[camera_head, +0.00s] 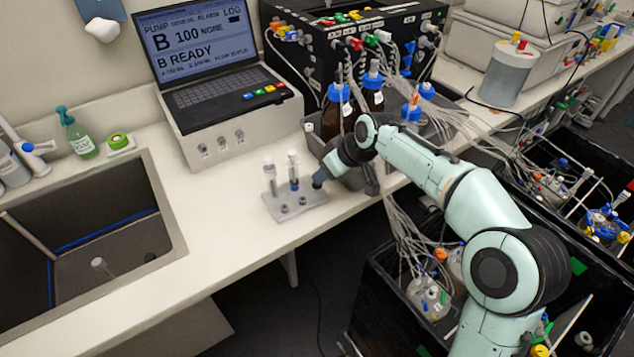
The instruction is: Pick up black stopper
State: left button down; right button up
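A small grey rack (270,212) stands on the white bench, left of my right gripper. Two upright clear tubes stand in it; the right one (294,172) has a blue band near its lower end. Small dark round pieces (285,209) sit at the front of the rack; they may be stoppers, but they are too small to tell. My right gripper (318,182) reaches in from the right, its dark tip just right of the right tube, over the rack's right end. I cannot tell whether it is open or touches anything. My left gripper is not in view.
A sink (165,215) lies to the left. A pump console (245,120) with a screen stands behind the rack. Brown bottles (335,115) in a grey tub stand behind my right wrist, with many tubes. The bench left of the rack is clear.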

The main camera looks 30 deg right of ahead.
jog(key=x, duration=0.5)
jog(key=shift+a+f, duration=0.1)
jog(key=shift+a, duration=0.05)
jog(key=shift+c, duration=0.3)
grip_shut()
